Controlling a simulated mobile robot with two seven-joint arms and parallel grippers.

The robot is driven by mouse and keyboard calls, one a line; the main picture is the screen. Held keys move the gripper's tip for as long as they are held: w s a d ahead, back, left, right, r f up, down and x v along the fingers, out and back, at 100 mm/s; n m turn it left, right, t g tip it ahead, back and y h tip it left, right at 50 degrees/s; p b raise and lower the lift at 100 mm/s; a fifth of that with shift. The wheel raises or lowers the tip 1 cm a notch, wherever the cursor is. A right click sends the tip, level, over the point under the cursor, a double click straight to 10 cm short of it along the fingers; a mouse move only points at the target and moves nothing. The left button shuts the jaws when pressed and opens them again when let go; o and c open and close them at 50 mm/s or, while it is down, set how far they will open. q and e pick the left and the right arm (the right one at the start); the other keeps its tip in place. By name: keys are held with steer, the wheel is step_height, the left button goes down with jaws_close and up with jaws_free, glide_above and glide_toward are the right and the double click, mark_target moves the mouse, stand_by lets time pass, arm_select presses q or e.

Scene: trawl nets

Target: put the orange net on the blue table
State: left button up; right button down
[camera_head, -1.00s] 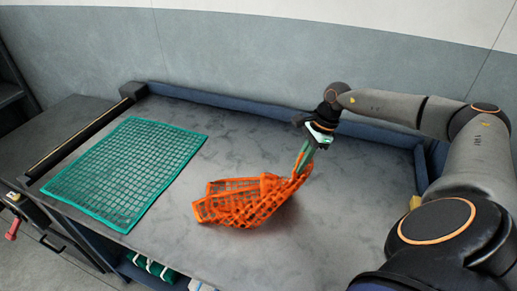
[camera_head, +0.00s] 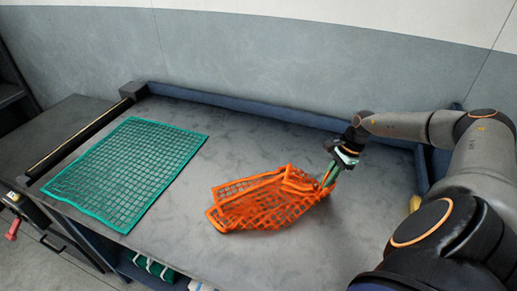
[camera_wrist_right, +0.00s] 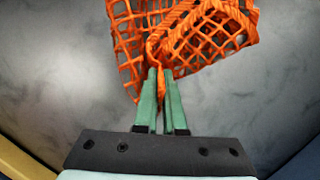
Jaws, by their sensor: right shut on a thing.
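The orange net (camera_head: 262,203) is bunched and folded on the grey top of the blue-edged table (camera_head: 290,258). Its right end is pinched in my right gripper (camera_head: 329,180), and the rest spreads to the left over the tabletop. In the right wrist view the green fingers of the right gripper (camera_wrist_right: 162,90) are shut on a gathered edge of the orange net (camera_wrist_right: 185,35). The net fans out beyond the fingertips. My left gripper is not in view.
A flat green net (camera_head: 128,168) lies on the left part of the table. A raised blue rim (camera_head: 235,108) runs along the back, by the grey wall. Rolled green and white items (camera_head: 152,266) show on a shelf below the front edge. The back middle is clear.

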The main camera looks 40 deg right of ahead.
steer(key=c, duration=0.6)
jaws_free()
steer(key=shift+r, duration=0.1)
